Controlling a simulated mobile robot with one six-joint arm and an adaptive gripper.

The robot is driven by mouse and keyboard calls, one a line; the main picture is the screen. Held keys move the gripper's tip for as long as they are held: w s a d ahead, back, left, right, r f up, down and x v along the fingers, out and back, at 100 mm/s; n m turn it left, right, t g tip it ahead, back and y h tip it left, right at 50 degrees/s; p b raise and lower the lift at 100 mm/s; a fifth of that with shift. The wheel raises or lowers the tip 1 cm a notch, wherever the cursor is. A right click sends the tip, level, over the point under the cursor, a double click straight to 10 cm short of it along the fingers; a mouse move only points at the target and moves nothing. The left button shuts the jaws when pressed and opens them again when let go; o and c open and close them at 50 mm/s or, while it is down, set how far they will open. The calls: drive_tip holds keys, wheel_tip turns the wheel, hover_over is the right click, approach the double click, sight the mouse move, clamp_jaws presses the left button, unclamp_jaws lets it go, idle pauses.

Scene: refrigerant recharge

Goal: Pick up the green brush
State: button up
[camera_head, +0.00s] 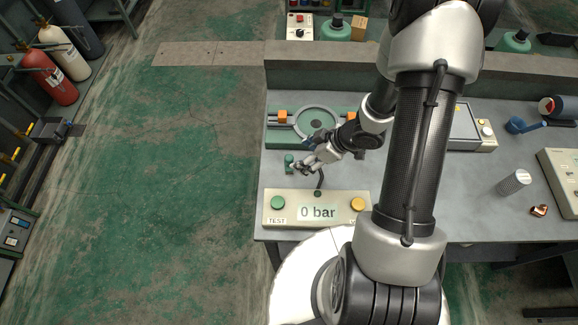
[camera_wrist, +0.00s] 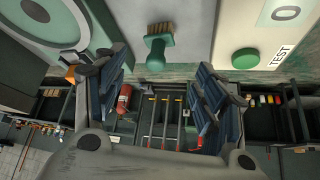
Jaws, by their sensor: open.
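The green brush (camera_wrist: 156,54) lies on the grey workbench in the wrist view, its tan bristles pointing to the top of the picture and its rounded green handle end toward me. In the head view the brush (camera_head: 289,159) shows as a small green shape near the bench's left edge, beside my gripper (camera_head: 302,168). My gripper (camera_wrist: 160,75) is open in the wrist view. Its two blue-black fingers stand apart on either side of the handle's line, with nothing between them. I cannot tell the exact height above the bench.
A beige test panel (camera_head: 316,211) reading 0 bar, with a green and a yellow button, stands close in front. A green fixture (camera_head: 280,139) with orange blocks is just behind. A ribbed grey cylinder (camera_head: 514,182) and a blue tool (camera_head: 524,126) are farther right.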

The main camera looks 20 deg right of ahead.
sight(289, 162)
drive_tip(key=b+x, duration=0.3)
drive_tip(key=x, duration=0.7)
drive_tip(key=shift+w+f+b, duration=0.15)
drive_tip(key=shift+w+b, duration=0.1)
drive_tip(key=shift+b, duration=0.1)
drive_tip(key=shift+c, duration=0.3)
drive_tip(key=c, duration=1)
